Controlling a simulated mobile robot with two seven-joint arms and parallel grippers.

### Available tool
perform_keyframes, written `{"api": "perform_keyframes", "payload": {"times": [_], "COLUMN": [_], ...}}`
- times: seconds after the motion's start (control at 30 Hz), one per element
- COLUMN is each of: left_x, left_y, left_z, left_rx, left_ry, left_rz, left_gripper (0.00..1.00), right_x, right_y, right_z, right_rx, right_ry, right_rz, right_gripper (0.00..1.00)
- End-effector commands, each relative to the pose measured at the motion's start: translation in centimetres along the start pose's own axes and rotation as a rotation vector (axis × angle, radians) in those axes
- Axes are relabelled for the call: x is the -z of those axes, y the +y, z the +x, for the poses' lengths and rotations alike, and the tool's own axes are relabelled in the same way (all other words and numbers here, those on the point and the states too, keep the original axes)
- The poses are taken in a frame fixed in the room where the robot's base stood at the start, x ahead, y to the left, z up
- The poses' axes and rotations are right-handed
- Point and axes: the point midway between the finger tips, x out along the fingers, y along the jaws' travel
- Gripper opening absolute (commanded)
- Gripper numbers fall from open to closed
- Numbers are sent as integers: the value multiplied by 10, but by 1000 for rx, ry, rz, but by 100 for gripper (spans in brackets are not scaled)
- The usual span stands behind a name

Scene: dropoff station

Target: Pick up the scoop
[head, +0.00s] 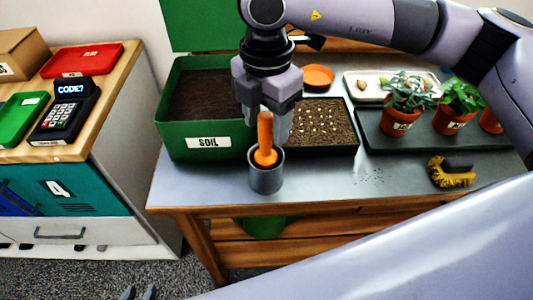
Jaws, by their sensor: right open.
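The scoop (265,140) stands with its orange handle up in a grey cylindrical cup (267,180) near the table's front edge. Its lower end is hidden in the cup. My right gripper (266,127) comes down from above and is open, with its fingers on either side of the handle's upper part. I cannot tell whether they touch it.
A green soil bin (175,147) is behind the cup at left, with a seed tray (335,151) at right. A cabinet with a keypad (63,115) stands left.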

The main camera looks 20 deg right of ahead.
Motion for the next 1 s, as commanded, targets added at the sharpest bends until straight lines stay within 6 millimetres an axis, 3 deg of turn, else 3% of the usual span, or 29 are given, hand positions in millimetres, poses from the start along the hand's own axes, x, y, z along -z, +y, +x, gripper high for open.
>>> {"api": "perform_keyframes", "payload": {"times": [0.2, 0.47, 0.5, 0.67, 1.0], "left_x": [6, 6, 6, 5, 5], "left_y": [0, 0, 0, 0, 0], "left_z": [-5, -4, -4, -4, -4], "left_rx": [1, 1, 1, 0, 0], "left_ry": [0, -1, -1, -1, -2], "left_rz": [1, 1, 1, 1, 1], "left_gripper": [38, 38, 38, 38, 38], "right_x": [1, 1, 1, 1, 1], "right_y": [1, 1, 1, 1, 1], "right_z": [29, 33, 33, 33, 31], "right_rx": [2, 0, 1, 0, -1], "right_ry": [1, 0, 0, 0, 0], "right_rz": [-1, -1, -1, -1, 0], "right_gripper": [56, 56, 53, 1, 0]}}
